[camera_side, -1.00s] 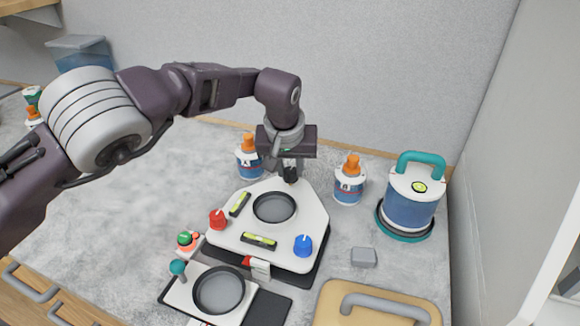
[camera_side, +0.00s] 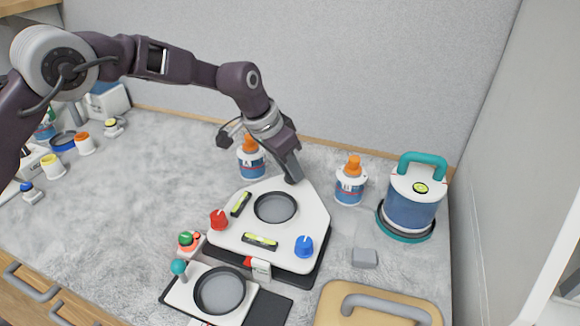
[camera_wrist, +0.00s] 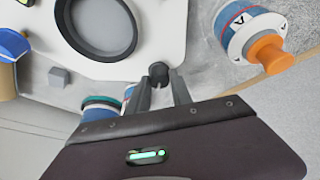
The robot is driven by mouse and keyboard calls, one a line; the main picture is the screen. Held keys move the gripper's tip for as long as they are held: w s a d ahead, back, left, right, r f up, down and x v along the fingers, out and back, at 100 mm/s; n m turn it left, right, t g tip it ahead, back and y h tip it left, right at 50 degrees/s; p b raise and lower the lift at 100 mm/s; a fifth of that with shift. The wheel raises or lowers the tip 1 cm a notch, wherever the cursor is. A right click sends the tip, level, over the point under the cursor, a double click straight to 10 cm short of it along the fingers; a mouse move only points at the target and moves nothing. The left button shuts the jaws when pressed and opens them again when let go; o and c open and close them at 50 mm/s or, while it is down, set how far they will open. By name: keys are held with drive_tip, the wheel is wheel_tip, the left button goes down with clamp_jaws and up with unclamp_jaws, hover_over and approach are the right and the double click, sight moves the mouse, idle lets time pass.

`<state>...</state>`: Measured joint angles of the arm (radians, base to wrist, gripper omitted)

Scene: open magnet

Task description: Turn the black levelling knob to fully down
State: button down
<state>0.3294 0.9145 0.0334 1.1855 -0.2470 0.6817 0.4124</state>
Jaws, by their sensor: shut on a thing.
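The white levelling plate (camera_side: 222,236) lies mid-table with a dark round dish (camera_side: 275,207) in it. A red knob (camera_side: 219,219) is at its left corner and a blue knob (camera_side: 303,246) at its right corner. The black knob is at the back corner; in the side view my gripper (camera_side: 292,180) hides it. In the wrist view the black knob (camera_wrist: 158,70) shows between my two fingertips (camera_wrist: 160,80), which are shut on it. My gripper leans over the back corner in the side view. How far down the knob is turned cannot be told.
Two orange-capped bottles (camera_side: 251,160) (camera_side: 350,182) stand behind the plate, one on each side of my gripper. A blue canister with a teal handle (camera_side: 411,200) stands at right. A small grey block (camera_side: 364,258) lies right of the plate.

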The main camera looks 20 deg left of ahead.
drive_tip(key=m, duration=0.2)
drive_tip(key=m+g+h, duration=0.1)
drive_tip(key=m, duration=0.1)
drive_tip(key=shift+w+a+m, duration=0.1)
drive_tip(key=shift+w+m, duration=0.1)
drive_tip(key=shift+m, duration=0.1)
drive_tip(key=shift+m+g+h, duration=0.2)
drive_tip(key=shift+m+g, duration=0.35)
drive_tip(key=shift+m, duration=0.75)
drive_tip(key=shift+m+g+h, duration=0.2)
drive_tip(key=shift+m+g, duration=0.35)
drive_tip(key=shift+m, duration=0.75)
drive_tip(key=c, duration=1.1)
unclamp_jaws()
drive_tip(key=shift+c, duration=0.2)
drive_tip(key=shift+r, duration=0.1)
drive_tip(key=v, duration=0.7)
